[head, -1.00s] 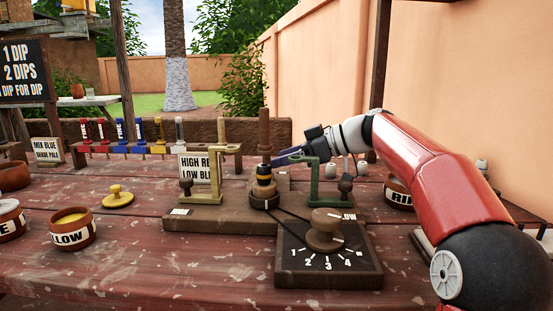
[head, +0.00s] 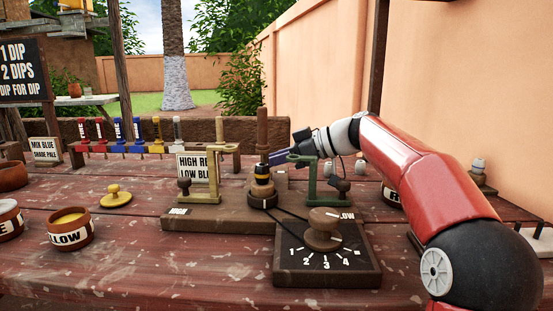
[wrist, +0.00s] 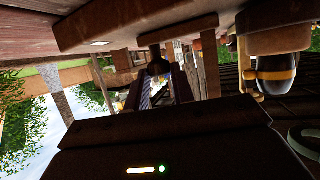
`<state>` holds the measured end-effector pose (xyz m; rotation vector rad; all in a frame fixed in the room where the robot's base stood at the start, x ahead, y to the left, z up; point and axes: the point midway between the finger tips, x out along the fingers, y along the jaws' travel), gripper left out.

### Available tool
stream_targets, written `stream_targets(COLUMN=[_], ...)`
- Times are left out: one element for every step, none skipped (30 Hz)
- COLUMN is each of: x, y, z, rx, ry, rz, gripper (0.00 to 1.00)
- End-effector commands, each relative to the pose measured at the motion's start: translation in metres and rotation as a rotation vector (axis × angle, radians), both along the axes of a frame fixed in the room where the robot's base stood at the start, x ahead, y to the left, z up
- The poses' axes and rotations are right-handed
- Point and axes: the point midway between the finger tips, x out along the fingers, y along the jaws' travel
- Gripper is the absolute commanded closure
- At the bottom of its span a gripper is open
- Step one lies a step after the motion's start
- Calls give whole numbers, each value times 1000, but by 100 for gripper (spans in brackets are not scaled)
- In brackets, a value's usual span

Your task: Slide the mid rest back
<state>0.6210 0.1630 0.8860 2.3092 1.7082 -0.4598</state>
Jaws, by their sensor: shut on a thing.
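My gripper (head: 279,158) reaches in from the right, just behind the green rest (head: 312,172) and beside the tall brown post (head: 262,132). In the wrist view its fingers are closed around a dark rounded knob (wrist: 158,68). The knob appears to belong to the mid rest, which is mostly hidden behind the pot and the green rest in the head view. A dark pot with a yellow band (head: 262,180) sits on the round wheel in the middle. A beige rest (head: 207,190) with a brown knob stands at the left.
A dial box (head: 327,265) with a brown knob stands in front of the wheel. A yellow-glaze bowl (head: 70,238) and a yellow lid (head: 116,195) lie left. A row of coloured tags stands behind.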

Motion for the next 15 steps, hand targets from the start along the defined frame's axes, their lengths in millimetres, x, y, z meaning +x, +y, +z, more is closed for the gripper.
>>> stream_targets(x=[0, 1, 2, 4, 7, 11, 14, 18, 22, 26, 29, 33, 36, 38, 40], y=[0, 0, 0, 0, 0, 0, -1, -1, -1, -1, -1, -1, -2, -2, -2], z=[0, 0, 1, 2, 2, 3, 4, 4, 4, 4, 4, 4, 4, 3, 3], rx=[0, 0, 0, 0, 0, 1, 0, 0, 0, 1, 2, 1, 1, 1, 1], ry=[0, 0, 0, 1, 2, 2, 2, 2, 2, 1, 2, 1, 1, 1, 1], rz=[1, 1, 1, 1, 1, 1, 1, 1, 1, 1, 0, 1, 1, 1, 1], gripper=[100, 100, 100, 100, 100, 100, 100, 100, 100, 100, 100, 100, 100, 100, 100])
